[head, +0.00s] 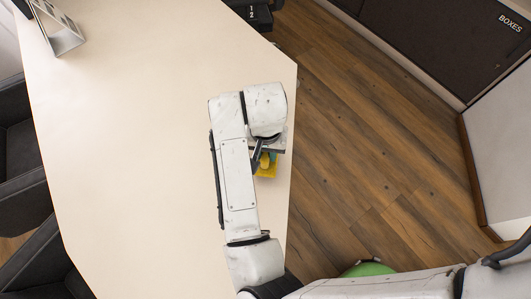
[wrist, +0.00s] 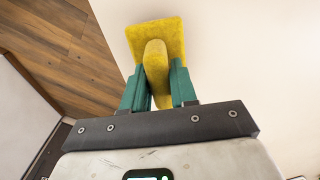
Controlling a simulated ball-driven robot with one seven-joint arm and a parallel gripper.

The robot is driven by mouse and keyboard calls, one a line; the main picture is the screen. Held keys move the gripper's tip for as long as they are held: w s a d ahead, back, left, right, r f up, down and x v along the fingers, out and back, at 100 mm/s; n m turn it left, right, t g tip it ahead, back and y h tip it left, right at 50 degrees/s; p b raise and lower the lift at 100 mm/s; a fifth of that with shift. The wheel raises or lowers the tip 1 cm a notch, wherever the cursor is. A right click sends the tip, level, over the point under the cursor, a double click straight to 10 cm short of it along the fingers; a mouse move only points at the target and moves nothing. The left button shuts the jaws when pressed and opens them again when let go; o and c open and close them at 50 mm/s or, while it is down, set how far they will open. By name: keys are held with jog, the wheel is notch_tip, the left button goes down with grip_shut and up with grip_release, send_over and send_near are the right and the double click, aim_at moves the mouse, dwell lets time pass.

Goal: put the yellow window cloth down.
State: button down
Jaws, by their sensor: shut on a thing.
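The yellow window cloth (wrist: 154,40) is held between the two green fingers of my gripper (wrist: 158,88) in the wrist view. Its flat square part spreads beyond the fingertips, and a raised ridge of it runs between the fingers. In the head view the cloth (head: 266,166) shows partly under my wrist, over the right edge area of the pale table (head: 130,150). My arm hides the rest of the cloth and most of my gripper. I cannot tell whether the cloth touches the table top.
The table top left of my arm is wide and clear. A metal stand (head: 58,32) is at the far left corner and a black object (head: 252,12) at the far edge. Dark chairs (head: 25,150) line the left side. Wooden floor (head: 370,160) lies to the right.

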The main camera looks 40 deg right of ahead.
jog(key=shift+f, duration=1.1)
jog(key=shift+f, duration=0.2)
jog(key=c, duration=0.9)
grip_release()
jog(key=shift+r, duration=0.15)
